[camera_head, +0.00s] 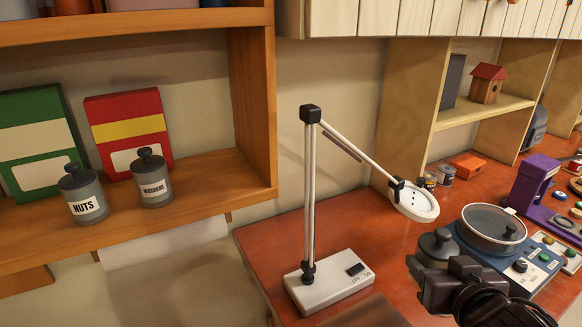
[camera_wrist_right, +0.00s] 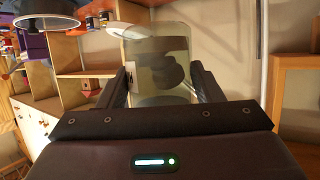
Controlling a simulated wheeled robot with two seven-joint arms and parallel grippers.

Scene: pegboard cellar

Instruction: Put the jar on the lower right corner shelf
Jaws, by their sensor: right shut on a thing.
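A grey jar with a dark knobbed lid (camera_head: 437,245) is held in my right gripper (camera_head: 432,268) above the red-brown desk, right of the lamp. In the right wrist view the jar (camera_wrist_right: 160,62) looks see-through and sits between the two fingers, which are shut on it. Its label is not readable. A wooden shelf unit (camera_head: 200,190) at the left holds a jar labelled NUTS (camera_head: 83,194) and a jar labelled WASHERS (camera_head: 151,180) on its lower board, with bare board to their right. A lighter shelf (camera_head: 480,112) stands at the right back. My left gripper is out of view.
A white desk lamp (camera_head: 310,190) stands between the shelf unit and my right gripper. A green box (camera_head: 40,140) and a red box (camera_head: 128,120) stand behind the labelled jars. A blue device with a round pan (camera_head: 492,228) is close to the held jar.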

